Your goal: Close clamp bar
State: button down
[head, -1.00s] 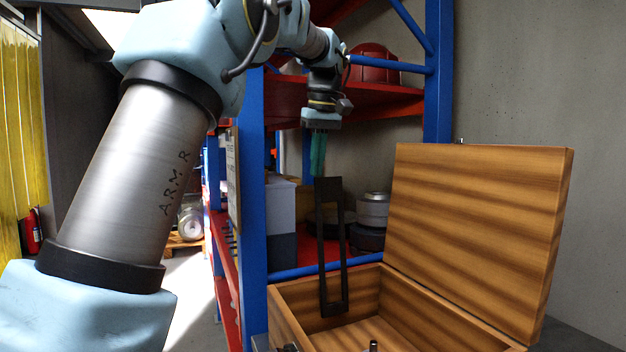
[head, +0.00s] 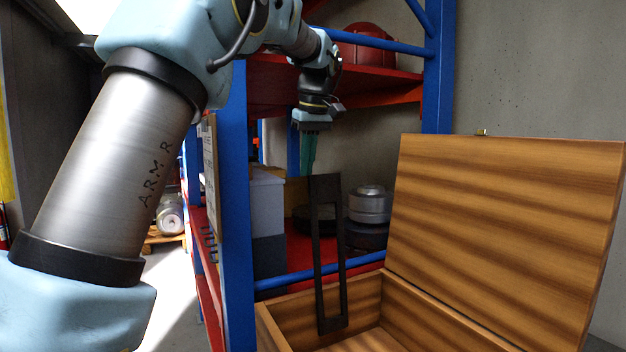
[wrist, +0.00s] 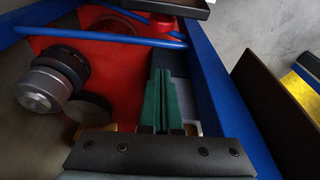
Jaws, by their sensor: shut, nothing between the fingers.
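The clamp bar (head: 317,250) is a dark, narrow rectangular frame with a long slot. In the head view it stands nearly upright at the left part of the open wooden box (head: 285,315); its foot is low in the box and I cannot see how it is joined. My gripper (head: 308,170) points down with its green fingers together and empty. The fingertips appear just above and left of the bar's top edge; I cannot tell whether they touch it. The green fingers also show in the wrist view (wrist: 162,75), where I cannot make out the bar for certain.
The box's wooden lid (head: 500,230) stands open at the right. Behind is a blue and red shelf rack (head: 232,230) with metal cylinders (head: 370,205) and a grey bin (head: 262,205). A blue rail (head: 320,270) runs just behind the box.

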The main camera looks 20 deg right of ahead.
aim_at(314, 180)
jog(key=shift+s+d+f+p, duration=0.15)
jog(key=shift+s+f+p, duration=0.8)
jog(key=shift+s+f, duration=0.7)
jog(key=shift+d, duration=0.1)
